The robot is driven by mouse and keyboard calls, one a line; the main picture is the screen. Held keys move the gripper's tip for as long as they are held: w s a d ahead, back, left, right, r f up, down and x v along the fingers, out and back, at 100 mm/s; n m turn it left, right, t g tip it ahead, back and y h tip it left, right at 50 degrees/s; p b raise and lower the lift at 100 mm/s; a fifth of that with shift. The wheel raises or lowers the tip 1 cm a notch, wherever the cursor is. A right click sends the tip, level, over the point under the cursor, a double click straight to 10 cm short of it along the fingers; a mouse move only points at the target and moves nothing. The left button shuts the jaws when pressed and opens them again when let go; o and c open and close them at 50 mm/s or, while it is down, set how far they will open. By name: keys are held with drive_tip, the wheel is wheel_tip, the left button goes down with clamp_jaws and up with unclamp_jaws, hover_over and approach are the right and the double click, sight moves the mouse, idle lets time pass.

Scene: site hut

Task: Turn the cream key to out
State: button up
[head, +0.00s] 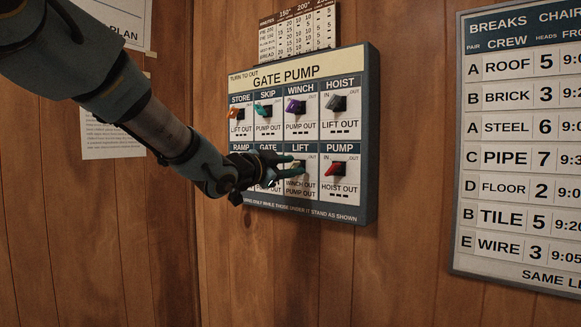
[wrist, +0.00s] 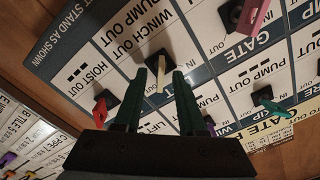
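Contact with the key cannot be told.
The red PUMP key (head: 334,170) is just right of the LIFT cell. A pink key (wrist: 258,14) is in the GATE cell. A crew board (head: 456,180) hangs farther right.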

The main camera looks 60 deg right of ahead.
drive_tip(key=shift+a, duration=0.1)
drive_tip(key=a, duration=1)
drive_tip(key=shift+w+a+b, duration=0.3)
drive_tip(key=shift+w, duration=0.05)
